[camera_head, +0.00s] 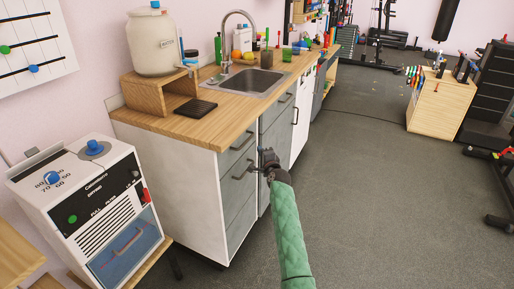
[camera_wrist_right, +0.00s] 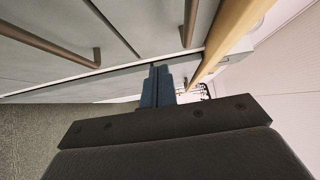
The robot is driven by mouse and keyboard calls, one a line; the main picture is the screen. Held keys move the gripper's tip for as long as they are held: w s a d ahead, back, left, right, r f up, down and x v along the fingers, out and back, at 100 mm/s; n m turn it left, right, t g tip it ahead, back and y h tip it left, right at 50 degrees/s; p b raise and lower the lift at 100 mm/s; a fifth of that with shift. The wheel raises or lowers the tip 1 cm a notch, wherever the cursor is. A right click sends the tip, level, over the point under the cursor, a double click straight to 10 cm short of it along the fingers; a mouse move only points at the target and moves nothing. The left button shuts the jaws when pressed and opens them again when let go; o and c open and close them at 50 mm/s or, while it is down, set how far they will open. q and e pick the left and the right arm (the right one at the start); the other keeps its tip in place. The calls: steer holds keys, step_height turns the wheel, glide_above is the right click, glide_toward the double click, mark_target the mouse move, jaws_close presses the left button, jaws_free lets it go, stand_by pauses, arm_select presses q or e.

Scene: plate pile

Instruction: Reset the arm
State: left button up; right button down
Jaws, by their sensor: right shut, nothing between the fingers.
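My right arm, in a green sleeve, reaches up from the bottom of the head view. Its dark right gripper (camera_head: 268,158) is in front of the grey drawer fronts (camera_head: 238,180) of the kitchen cabinet. In the right wrist view the fingers of this gripper (camera_wrist_right: 158,85) are together with nothing between them. The cabinet's drawer front (camera_wrist_right: 45,75) and bar handles (camera_wrist_right: 60,50) lie close beyond the fingers; I cannot tell whether they touch. My left gripper does not show.
The wooden counter (camera_head: 150,122) carries a sink (camera_head: 255,82), a large jar (camera_head: 155,45) on a wooden stand and a black mat (camera_head: 196,108). A white machine (camera_head: 90,215) stands at the left. A wooden cabinet (camera_head: 440,105) stands farther back.

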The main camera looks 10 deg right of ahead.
steer(key=s+a+r+n+g, duration=0.15)
steer(key=s+n+g, duration=0.25)
steer(key=s+n, duration=0.55)
steer(key=s+r+n+g, duration=0.2)
steer(key=s+n+g, duration=0.3)
steer(key=s, duration=0.7)
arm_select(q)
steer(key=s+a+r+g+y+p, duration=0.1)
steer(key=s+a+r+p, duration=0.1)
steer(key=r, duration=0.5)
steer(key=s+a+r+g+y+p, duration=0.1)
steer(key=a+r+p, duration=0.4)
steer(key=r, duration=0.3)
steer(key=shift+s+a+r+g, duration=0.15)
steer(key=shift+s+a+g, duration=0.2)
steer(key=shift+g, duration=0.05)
arm_select(e)
steer(key=s+f+n+g, duration=0.1)
steer(key=s+f, duration=0.3)
steer(key=s, duration=1.1)
steer(key=s+f+n+g+h, duration=0.1)
steer(key=s+f+g, duration=0.2)
steer(key=s, duration=1.3)
steer(key=s+f+n+g, duration=0.1)
steer(key=s+f, duration=0.5)
steer(key=s, duration=0.9)
steer(key=shift+s+d+n+g+h, duration=0.2)
steer(key=shift+d+n+g+h, duration=0.15)
steer(key=shift+g, duration=0.35)
